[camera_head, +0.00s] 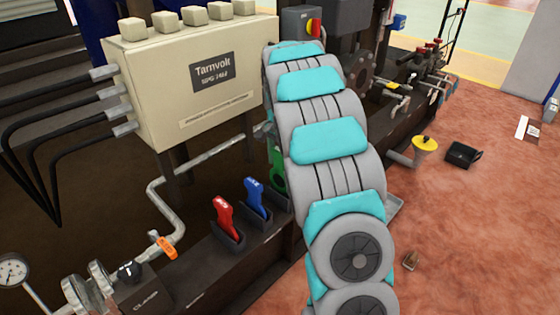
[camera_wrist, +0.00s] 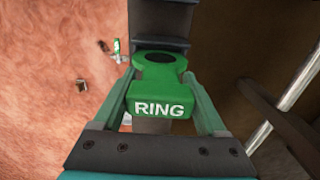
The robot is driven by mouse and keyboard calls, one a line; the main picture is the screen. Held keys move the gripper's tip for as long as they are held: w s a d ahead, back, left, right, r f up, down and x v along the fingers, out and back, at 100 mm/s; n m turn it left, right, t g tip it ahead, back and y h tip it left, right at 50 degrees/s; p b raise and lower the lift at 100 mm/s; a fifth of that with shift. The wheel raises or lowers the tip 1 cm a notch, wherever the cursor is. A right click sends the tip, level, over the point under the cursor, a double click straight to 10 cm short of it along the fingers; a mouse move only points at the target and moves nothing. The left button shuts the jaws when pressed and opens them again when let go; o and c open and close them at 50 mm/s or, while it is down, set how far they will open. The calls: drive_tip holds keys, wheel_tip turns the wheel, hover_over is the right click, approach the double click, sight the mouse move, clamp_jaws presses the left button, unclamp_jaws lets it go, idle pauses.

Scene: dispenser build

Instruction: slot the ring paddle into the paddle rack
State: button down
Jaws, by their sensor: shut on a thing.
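The green ring paddle (camera_wrist: 160,92), with RING in white on its front, sits between the fingers of my gripper (camera_wrist: 160,76) in the wrist view. My gripper is shut on it. A green piece (camera_head: 277,168), apparently the paddle, shows at the left edge of my arm in the head view. The paddle rack (camera_head: 228,239) is a set of dark holders on a dark beam. A red paddle (camera_head: 223,213) and a blue paddle (camera_head: 256,194) stand in it. The rack's right part is hidden by my arm. I cannot tell whether the ring paddle touches the rack.
A beige Tarnvolt box (camera_head: 205,85) with cables stands behind the rack. A bent pipe with an orange tag (camera_head: 166,247) runs left of it. A gauge (camera_head: 13,270) is at lower left. Reddish floor at right holds a yellow-topped item (camera_head: 425,143) and a black box (camera_head: 463,154).

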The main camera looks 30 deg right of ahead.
sight(280, 172)
drive_tip(key=shift+f+b, duration=0.3)
drive_tip(key=shift+f, duration=2)
idle(0.4)
unclamp_jaws()
drive_tip(key=shift+r, duration=0.1)
drive_tip(key=shift+r+p, duration=1.2)
drive_tip(key=shift+r, duration=2.7)
